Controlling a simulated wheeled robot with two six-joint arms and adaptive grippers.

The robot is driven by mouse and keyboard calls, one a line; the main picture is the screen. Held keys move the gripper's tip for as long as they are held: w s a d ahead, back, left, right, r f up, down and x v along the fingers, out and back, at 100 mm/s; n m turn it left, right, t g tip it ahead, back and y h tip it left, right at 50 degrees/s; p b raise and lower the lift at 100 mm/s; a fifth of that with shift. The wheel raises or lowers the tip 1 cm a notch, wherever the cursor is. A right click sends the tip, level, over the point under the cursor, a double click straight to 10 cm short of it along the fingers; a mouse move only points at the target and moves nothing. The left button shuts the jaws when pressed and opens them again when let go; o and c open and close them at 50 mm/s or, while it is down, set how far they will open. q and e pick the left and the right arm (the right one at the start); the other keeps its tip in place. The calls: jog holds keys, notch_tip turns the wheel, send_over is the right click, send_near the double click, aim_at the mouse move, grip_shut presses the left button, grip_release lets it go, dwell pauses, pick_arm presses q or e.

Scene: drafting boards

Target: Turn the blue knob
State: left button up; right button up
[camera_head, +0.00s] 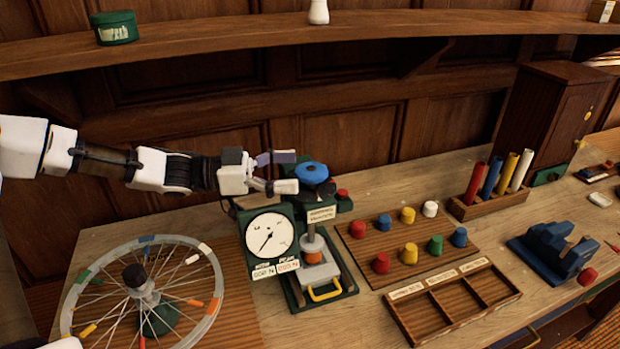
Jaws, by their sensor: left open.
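The blue knob (312,172) is a round, lobed handwheel on top of a dark green press with a dial gauge (269,240) on its left side. My left gripper (290,172) comes in from the left at the height of the knob. Its jaws are open, one finger behind and one in front, with the tips at the knob's left edge. I cannot tell whether they touch it. An orange piece (311,257) sits on the press below the spindle. My right gripper is not in view.
A spoked wheel (213,305) stands left of the press. To the right are a board of coloured knobs (385,229), an empty divided tray (415,322), a rack of coloured tubes (490,205) and a blue block (551,250). A wooden shelf (230,37) runs above.

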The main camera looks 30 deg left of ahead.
aim_at(310, 168)
pick_arm(q)
jog(key=x, duration=0.3)
jog(key=shift+w+d+f, duration=0.1)
jog(key=shift+w+d, duration=0.05)
jog(key=shift+w, duration=0.2)
jog(key=shift+d, duration=0.35)
jog(key=shift+a, duration=0.15)
jog(key=shift+w, duration=0.1)
jog(key=c, duration=1.1)
jog(key=shift+c, duration=0.2)
jog(key=shift+r, duration=0.2)
